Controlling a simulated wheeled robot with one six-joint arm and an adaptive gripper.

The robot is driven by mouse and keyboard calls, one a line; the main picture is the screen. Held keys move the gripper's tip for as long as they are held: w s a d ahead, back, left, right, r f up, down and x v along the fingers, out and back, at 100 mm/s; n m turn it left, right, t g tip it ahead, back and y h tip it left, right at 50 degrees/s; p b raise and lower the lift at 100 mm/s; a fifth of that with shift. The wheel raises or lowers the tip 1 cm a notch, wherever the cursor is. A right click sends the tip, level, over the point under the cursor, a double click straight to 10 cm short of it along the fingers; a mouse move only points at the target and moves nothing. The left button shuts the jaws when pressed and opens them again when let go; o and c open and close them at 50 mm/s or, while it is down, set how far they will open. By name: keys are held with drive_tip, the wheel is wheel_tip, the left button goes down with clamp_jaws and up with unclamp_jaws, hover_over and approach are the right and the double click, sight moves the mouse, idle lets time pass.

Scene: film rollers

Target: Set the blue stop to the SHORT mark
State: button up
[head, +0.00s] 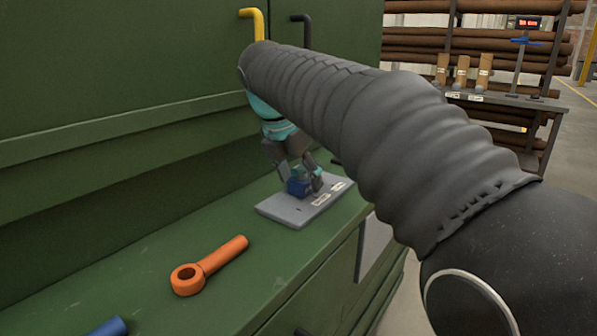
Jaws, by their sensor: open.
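The blue stop (297,188) is a small blue block on a grey plate (284,211), which lies on the green bench. Two pale labels (321,200) are along the plate's right side; their lettering is too small to read. My gripper (299,182) is low over the plate, pointing down, with its open fingers close around or beside the stop. I cannot tell whether they touch it. My arm and gripper hide part of the stop and the plate's far end.
An orange ring-ended handle (208,266) lies on the bench in front. A blue piece (108,327) shows at the lower left edge. A yellow bent bar (254,22) and a dark one (303,29) stand out from the green cabinet behind. A rack of brown rollers (420,48) stands at right.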

drive_tip(key=v, duration=1.2)
drive_tip(key=s+d+f+m+y, duration=0.2)
drive_tip(key=s+d+f+m, duration=0.65)
drive_tip(key=d+m, duration=0.3)
drive_tip(key=s+d+f+m+t, duration=0.1)
drive_tip(key=s+d+f+m, duration=0.1)
drive_tip(key=s+f+m, duration=0.4)
drive_tip(key=s+d+f+m+t, duration=0.1)
drive_tip(key=s+d+f+m, duration=0.2)
drive_tip(key=s+f+m, duration=0.4)
wheel_tip(320, 180, down, 7)
drive_tip(key=m, duration=0.4)
drive_tip(key=shift+y, duration=0.4)
